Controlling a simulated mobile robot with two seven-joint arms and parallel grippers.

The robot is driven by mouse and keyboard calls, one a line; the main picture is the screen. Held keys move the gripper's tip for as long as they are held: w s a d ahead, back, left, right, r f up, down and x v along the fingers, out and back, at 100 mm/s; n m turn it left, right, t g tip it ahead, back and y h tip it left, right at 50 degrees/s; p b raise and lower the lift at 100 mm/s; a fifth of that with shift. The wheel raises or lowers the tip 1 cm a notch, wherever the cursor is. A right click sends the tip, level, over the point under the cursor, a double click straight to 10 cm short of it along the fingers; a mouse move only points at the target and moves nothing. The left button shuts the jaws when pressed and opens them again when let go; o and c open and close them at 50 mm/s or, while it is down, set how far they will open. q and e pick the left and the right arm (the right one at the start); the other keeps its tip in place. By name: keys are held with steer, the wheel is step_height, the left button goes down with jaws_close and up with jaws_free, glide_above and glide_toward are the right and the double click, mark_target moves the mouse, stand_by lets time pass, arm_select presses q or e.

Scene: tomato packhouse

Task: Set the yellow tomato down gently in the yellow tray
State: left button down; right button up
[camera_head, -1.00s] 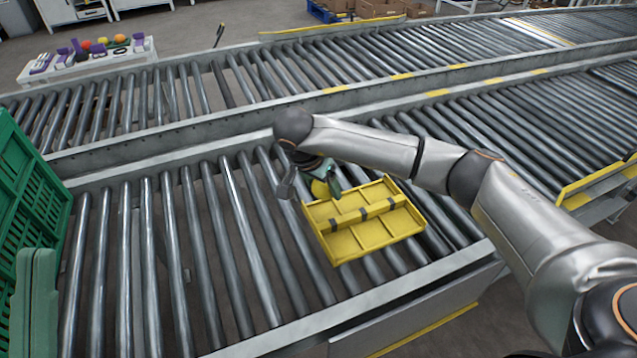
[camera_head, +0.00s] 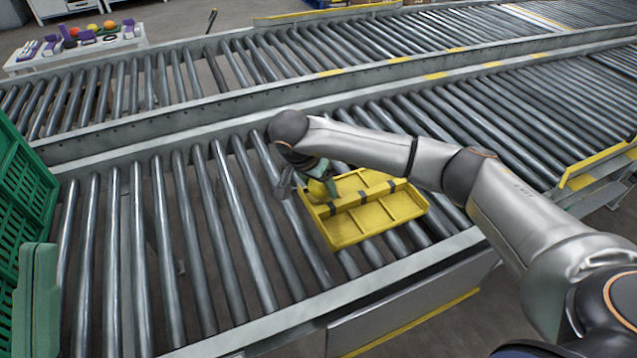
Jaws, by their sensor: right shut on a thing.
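The yellow tray (camera_head: 362,222) lies on the near roller conveyor, its shallow compartments parted by a raised middle bar with dark bands. My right gripper (camera_head: 322,182) is at the tray's upper left corner, pointing down, shut on the yellow tomato (camera_head: 317,189). The tomato is partly hidden by the green fingers. It overlaps the tray's left end in the picture; I cannot tell whether it touches the tray. My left gripper (camera_head: 35,300) shows at the lower left edge, its green fingers together with nothing seen between them, far from the tray.
A green crate (camera_head: 22,190) stands at the left edge, beside my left gripper. Bare rollers (camera_head: 215,240) lie left of the tray. A metal rail (camera_head: 180,132) divides the two conveyors. A white table (camera_head: 80,52) with colourful items stands at the far left.

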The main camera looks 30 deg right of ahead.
steer(key=shift+f+b, duration=0.3)
steer(key=shift+f, duration=0.2)
stand_by(0.4)
steer(key=o, duration=0.9)
steer(key=shift+c, duration=0.2)
steer(key=shift+c, duration=0.4)
steer(key=shift+c, duration=0.6)
steer(key=shift+r, duration=0.1)
step_height(320, 180, up, 7)
steer(key=p, duration=0.5)
steer(key=shift+p, duration=0.4)
